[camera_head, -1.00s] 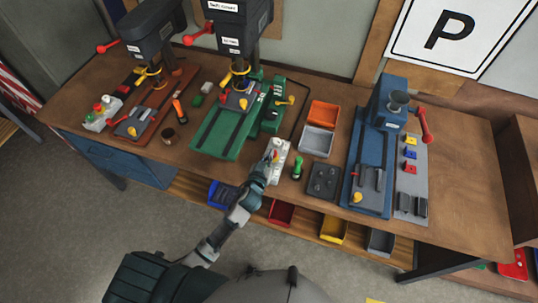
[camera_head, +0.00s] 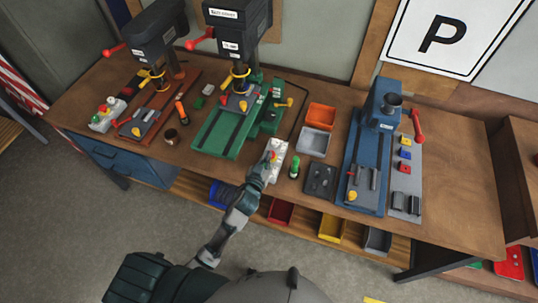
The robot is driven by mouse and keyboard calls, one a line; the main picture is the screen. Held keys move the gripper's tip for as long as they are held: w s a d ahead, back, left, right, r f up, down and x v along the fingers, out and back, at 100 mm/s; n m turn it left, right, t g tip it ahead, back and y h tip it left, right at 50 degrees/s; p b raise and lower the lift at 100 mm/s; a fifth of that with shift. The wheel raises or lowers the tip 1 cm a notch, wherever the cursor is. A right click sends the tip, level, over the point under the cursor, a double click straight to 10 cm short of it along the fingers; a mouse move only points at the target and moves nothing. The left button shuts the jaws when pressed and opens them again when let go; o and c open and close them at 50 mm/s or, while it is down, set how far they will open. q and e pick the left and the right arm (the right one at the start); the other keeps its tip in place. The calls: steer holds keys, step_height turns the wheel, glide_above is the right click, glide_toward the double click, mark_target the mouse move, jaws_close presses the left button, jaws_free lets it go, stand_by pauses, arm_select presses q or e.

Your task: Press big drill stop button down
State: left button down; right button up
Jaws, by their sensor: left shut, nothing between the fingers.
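The big drill (camera_head: 236,30) is the dark-headed machine on a green base (camera_head: 219,140) at the middle of the workbench. Its pale control box (camera_head: 279,150) lies in front and to the right of the green base. A small red and yellow patch shows on the box, and the gripper hides part of it, so I cannot tell the stop button apart. My left gripper (camera_head: 268,163) is shut and empty at the left side of this box, over or against its buttons; contact cannot be made out. My right gripper is not in view.
A smaller drill with its own button box (camera_head: 108,114) stands at the left. A blue machine (camera_head: 369,160) stands further right. The bench's right end is clear.

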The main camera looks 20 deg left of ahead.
arm_select(q)
steer(key=s+r, duration=0.1)
steer(key=s, duration=0.5)
steer(key=shift+s+r+b, duration=0.15)
steer(key=shift+s+b, duration=0.25)
steer(key=shift+a, duration=0.1)
